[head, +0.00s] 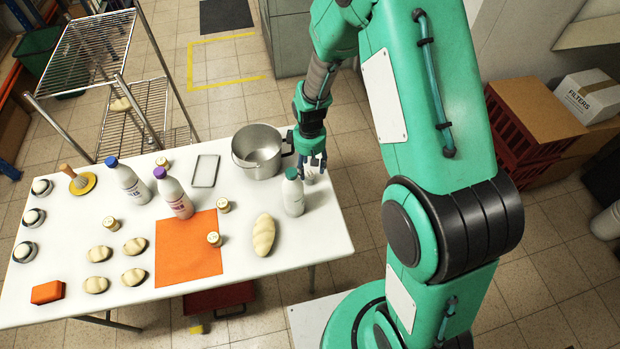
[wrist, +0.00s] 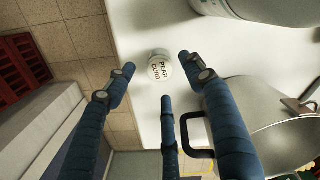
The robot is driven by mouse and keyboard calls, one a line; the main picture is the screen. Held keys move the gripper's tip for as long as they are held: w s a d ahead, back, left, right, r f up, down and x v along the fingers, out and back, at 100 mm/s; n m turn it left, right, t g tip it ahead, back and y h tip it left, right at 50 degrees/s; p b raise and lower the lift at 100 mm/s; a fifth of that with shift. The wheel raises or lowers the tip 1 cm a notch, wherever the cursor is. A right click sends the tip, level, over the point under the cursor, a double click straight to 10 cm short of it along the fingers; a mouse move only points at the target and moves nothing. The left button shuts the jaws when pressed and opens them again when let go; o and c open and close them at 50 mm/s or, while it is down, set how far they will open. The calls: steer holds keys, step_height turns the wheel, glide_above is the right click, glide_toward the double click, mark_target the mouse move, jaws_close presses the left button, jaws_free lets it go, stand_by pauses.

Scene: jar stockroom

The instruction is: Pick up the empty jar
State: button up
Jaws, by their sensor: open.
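A small pale jar (wrist: 160,67) with a label reading "PEAR CURD" stands on the white table near its edge. In the head view this jar (head: 310,177) shows just below my gripper (head: 313,158), partly hidden by the fingers. In the wrist view my gripper (wrist: 159,80) has its blue fingers spread open, with the jar beyond and between the fingertips. I see no finger closed on it. I cannot tell from its look whether it is empty. Several other small jars, such as one on the orange mat (head: 214,239), have yellowish sides.
A metal pot (head: 257,150) stands close left of my gripper; its black handle (wrist: 200,140) runs near the fingers. A white bottle with a green cap (head: 293,195) stands just in front of the jar. A bread loaf (head: 263,236) lies nearer. The table (head: 330,230) is bare at its right end.

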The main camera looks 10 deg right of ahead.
mark_target(310, 173)
steer(key=shift+f, duration=0.4)
steer(key=shift+f+b, duration=0.85)
steer(key=shift+f, duration=1.75)
steer(key=shift+c, duration=0.5)
steer(key=c, duration=1.1)
